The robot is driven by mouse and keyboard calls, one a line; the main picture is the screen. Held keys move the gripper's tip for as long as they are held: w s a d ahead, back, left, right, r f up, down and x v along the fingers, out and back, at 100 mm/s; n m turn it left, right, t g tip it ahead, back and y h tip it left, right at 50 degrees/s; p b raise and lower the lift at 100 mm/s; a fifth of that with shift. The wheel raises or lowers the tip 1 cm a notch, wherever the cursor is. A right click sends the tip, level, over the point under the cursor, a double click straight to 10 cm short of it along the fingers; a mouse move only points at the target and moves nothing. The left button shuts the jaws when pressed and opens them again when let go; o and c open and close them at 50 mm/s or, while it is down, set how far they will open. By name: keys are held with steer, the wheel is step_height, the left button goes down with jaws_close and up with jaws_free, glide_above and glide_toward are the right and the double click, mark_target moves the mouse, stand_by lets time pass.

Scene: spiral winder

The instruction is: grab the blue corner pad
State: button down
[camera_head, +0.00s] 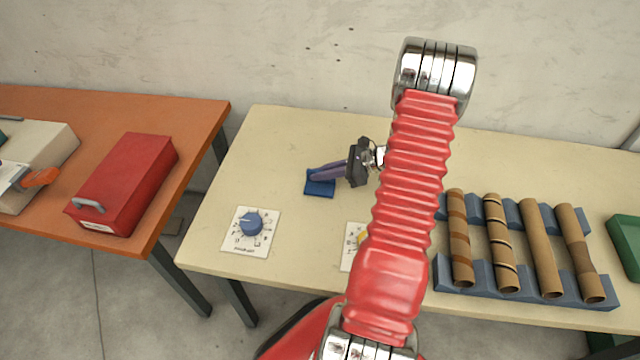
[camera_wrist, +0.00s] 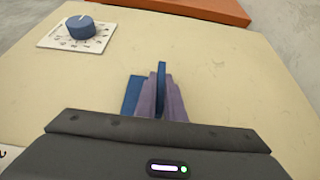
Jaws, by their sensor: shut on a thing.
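The blue corner pad (camera_head: 320,188) is on the cream table, left of my arm in the head view. My gripper (camera_head: 312,174) reaches it from the right, with its purple fingers at the pad. In the wrist view the blue pad (camera_wrist: 161,85) shows as an upright wall between the two fingers, with another blue part to the left of them. My gripper (camera_wrist: 162,92) is shut on the upright wall. The fingers hide part of the pad, and I cannot tell whether it touches the table.
Cardboard tubes (camera_head: 541,250) rest in a blue rack at right. A red toolbox (camera_head: 125,185) stands on the orange table. The cream table's back left is clear.

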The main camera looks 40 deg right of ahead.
step_height(320, 180, up, 10)
steer(key=shift+r, duration=0.1)
stand_by(0.8)
stand_by(0.4)
